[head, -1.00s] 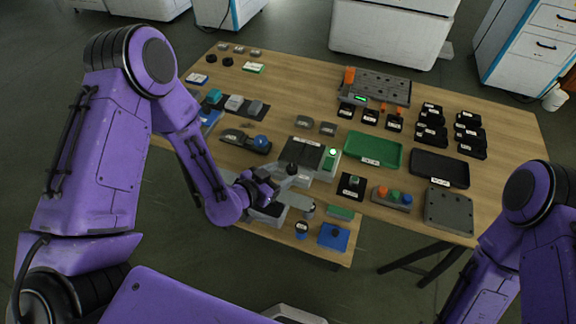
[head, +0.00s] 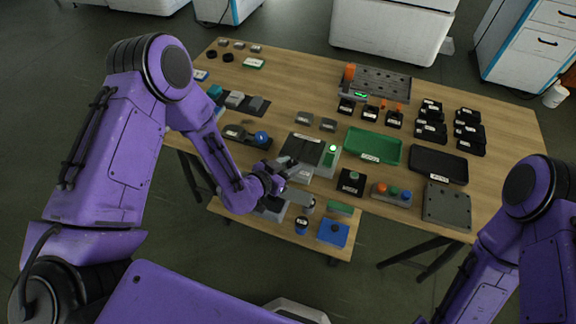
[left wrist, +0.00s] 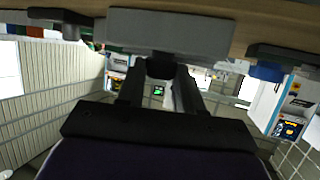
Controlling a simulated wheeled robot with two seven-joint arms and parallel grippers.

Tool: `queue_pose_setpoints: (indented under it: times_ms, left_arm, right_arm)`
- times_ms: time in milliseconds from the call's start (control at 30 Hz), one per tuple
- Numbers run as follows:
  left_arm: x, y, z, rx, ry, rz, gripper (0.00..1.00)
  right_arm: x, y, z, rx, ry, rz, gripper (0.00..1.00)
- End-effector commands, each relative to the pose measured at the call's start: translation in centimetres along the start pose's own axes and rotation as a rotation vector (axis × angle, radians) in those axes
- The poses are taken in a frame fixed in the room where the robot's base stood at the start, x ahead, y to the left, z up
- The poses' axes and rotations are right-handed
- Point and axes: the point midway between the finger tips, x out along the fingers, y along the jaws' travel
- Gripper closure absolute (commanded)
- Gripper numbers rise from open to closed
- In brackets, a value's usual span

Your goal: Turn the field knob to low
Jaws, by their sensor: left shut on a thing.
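The field knob (left wrist: 160,67) is a dark round knob on the front of a grey box (left wrist: 165,31), in the left wrist view. My left gripper (left wrist: 160,80) is shut on it, with one finger on each side. In the head view my left gripper (head: 287,166) reaches the front of the dark-topped device (head: 302,149) near the table's front edge. The fingers and wrist hide most of the knob there, and I cannot read its pointer or marks. My right gripper is outside both current views.
A device with a lit green lamp (head: 333,149) stands just right of the gripper. A green tray (head: 374,147) and a black tray (head: 438,166) lie further right. A lower shelf (head: 325,244) holds a blue block (head: 333,232) and other small parts.

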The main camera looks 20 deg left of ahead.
Motion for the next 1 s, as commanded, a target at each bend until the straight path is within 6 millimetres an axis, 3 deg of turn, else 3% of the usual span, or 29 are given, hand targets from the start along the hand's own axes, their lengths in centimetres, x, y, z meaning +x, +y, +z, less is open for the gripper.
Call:
queue_pose_setpoints:
  times_ms: [1000]
  left_arm:
    - [0.3, 1.1, -0.1, -0.232, 0.0, -0.557, 0.95]
  right_arm:
    - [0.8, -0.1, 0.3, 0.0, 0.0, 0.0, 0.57]
